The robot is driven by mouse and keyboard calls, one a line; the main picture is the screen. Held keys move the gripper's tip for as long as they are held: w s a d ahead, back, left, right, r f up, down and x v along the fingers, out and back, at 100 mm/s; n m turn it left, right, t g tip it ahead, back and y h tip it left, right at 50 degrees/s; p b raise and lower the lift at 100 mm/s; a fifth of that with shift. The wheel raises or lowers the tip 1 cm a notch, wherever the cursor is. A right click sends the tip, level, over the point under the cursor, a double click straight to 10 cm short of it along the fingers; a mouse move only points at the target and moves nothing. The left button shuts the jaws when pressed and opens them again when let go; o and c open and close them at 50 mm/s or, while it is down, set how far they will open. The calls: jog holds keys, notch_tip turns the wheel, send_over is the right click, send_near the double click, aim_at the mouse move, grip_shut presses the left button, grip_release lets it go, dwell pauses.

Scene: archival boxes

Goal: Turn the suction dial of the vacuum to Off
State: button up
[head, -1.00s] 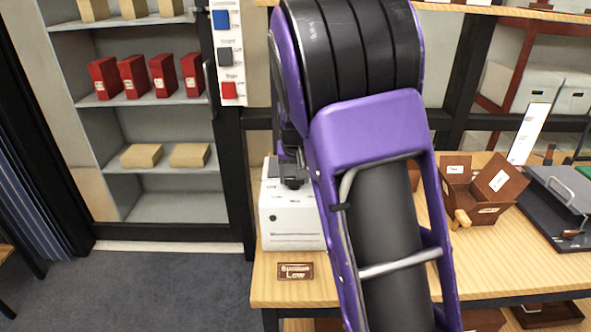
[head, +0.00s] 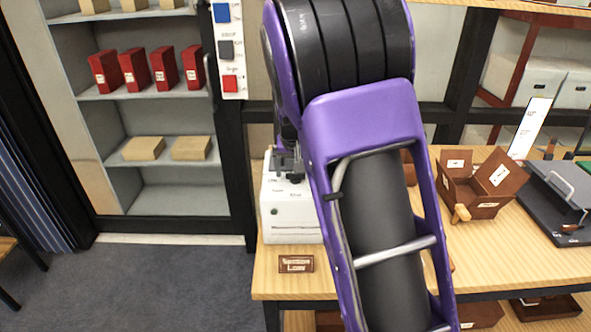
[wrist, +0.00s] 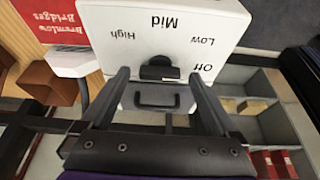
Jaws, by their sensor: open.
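The vacuum (head: 292,226) is a white box on the wooden table, partly hidden behind my arm in the head view. In the wrist view its white top (wrist: 165,28) carries the upside-down words High, Mid, Low and Off. A small black dial (wrist: 159,72) sits among these words; I cannot tell which one it points to. My gripper (wrist: 159,77) is open, with one finger on each side of the dial and gaps between. Whether a finger touches the vacuum is unclear. In the head view my gripper (head: 289,166) is just above the vacuum's top.
A small brown plaque (head: 296,264), seeming to read "Suction Low", is at the table's front edge. Brown boxes (head: 484,184) and a dark press-like device (head: 556,200) stand to the right. A shelf with red boxes (head: 134,68) and a switch panel (head: 229,50) are at the left.

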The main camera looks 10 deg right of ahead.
jog(key=p+v, duration=0.1)
jog(key=v, duration=1.6)
jog(key=shift+r, duration=0.2)
jog(key=shift+s+a, duration=0.1)
